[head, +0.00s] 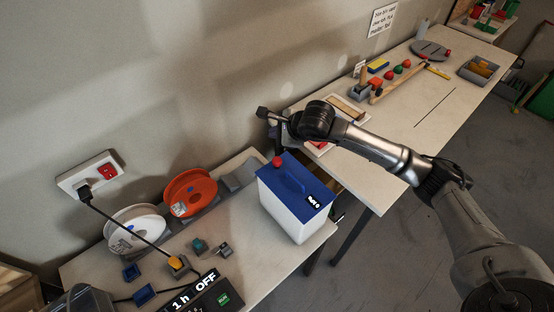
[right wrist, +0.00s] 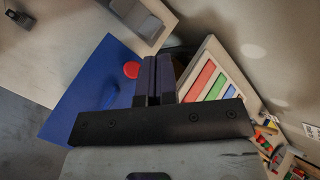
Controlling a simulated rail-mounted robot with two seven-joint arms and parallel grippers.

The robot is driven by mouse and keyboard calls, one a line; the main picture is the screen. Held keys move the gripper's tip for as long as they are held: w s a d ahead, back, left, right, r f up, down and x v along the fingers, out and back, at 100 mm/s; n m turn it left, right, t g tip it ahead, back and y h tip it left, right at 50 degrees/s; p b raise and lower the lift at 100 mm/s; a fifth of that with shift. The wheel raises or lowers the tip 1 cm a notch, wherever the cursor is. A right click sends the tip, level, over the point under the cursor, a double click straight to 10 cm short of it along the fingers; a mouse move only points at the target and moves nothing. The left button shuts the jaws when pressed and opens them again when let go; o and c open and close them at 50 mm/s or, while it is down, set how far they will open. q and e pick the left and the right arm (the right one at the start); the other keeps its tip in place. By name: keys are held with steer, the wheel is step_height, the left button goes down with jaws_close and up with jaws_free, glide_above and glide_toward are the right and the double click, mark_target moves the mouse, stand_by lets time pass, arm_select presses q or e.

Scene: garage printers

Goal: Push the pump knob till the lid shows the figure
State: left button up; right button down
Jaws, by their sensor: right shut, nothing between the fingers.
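A white box (head: 290,218) with a blue lid (head: 290,178) stands at the right end of the near table. A red round knob (head: 277,162) sits on the lid's back left corner. A small black display (head: 313,201) on the lid's front right shows white characters that seem to end in 0. My right gripper (head: 279,151) points down just above the knob, shut and empty. In the right wrist view, its closed fingers (right wrist: 160,65) lie beside the red knob (right wrist: 131,69); I cannot tell whether they touch.
An orange spool (head: 190,192) and a white spool (head: 135,228) stand left of the box. A cable runs from the wall socket (head: 91,175) across the table. A black panel reading "1 h OFF" (head: 195,297) lies in front. A longer table (head: 400,130) holds tools at the right.

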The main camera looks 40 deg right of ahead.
mark_target(277, 161)
step_height(277, 161, down, 8)
steer(key=b, duration=0.4)
steer(key=shift+f+b, duration=0.4)
steer(key=shift+b, duration=0.15)
stand_by(1.8)
